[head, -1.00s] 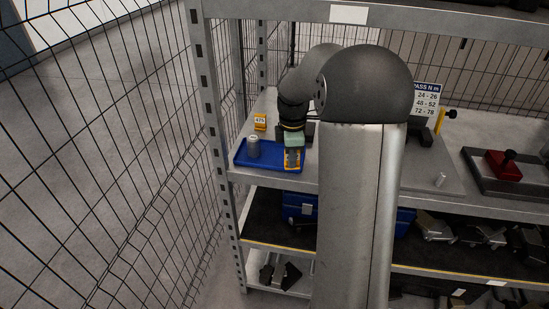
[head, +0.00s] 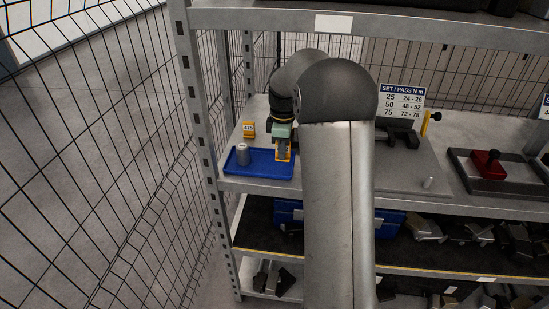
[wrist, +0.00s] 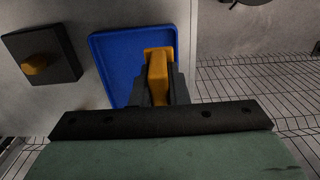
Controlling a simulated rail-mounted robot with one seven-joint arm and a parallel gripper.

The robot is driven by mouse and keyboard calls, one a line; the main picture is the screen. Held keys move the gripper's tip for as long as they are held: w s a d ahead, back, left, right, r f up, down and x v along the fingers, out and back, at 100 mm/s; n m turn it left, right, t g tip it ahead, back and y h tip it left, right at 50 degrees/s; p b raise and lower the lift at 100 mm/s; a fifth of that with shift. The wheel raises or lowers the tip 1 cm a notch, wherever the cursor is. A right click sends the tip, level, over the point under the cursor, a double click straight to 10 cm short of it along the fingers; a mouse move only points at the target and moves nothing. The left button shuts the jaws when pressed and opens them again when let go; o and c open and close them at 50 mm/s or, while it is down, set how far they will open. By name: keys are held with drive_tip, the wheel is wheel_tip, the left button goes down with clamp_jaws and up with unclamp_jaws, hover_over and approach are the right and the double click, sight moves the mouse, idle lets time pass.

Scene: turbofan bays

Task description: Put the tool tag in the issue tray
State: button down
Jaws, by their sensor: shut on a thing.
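The issue tray (head: 262,171) is a shallow blue tray on the shelf at left, and also shows in the wrist view (wrist: 108,52). My gripper (head: 283,148) is at the tray's right end. It is shut on an orange-yellow piece, which appears to be the tool tag (wrist: 158,72). In the wrist view this piece sits between the dark fingers and overlaps the tray. Its lower part is hidden by the fingers, and I cannot tell whether it touches the tray floor.
A yellow marker reading 475 (head: 249,130) stands behind the tray. A dark block with an orange knob (wrist: 38,62) lies beside the tray in the wrist view. A shelf post (head: 197,110) and wire mesh stand at left. A red-topped fixture (head: 488,163) is far right.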

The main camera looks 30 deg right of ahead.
sight(275, 171)
drive_tip(key=w+f, duration=0.1)
drive_tip(key=a+f, duration=0.1)
drive_tip(key=shift+w+a+f, duration=0.2)
drive_tip(key=shift+w+f, duration=0.1)
drive_tip(key=shift+w, duration=0.05)
drive_tip(key=shift+w+f+p, duration=0.15)
drive_tip(key=shift+f+p, duration=0.35)
drive_tip(key=shift+f, duration=1.2)
drive_tip(key=shift+f, duration=0.15)
drive_tip(key=c, duration=1.7)
unclamp_jaws()
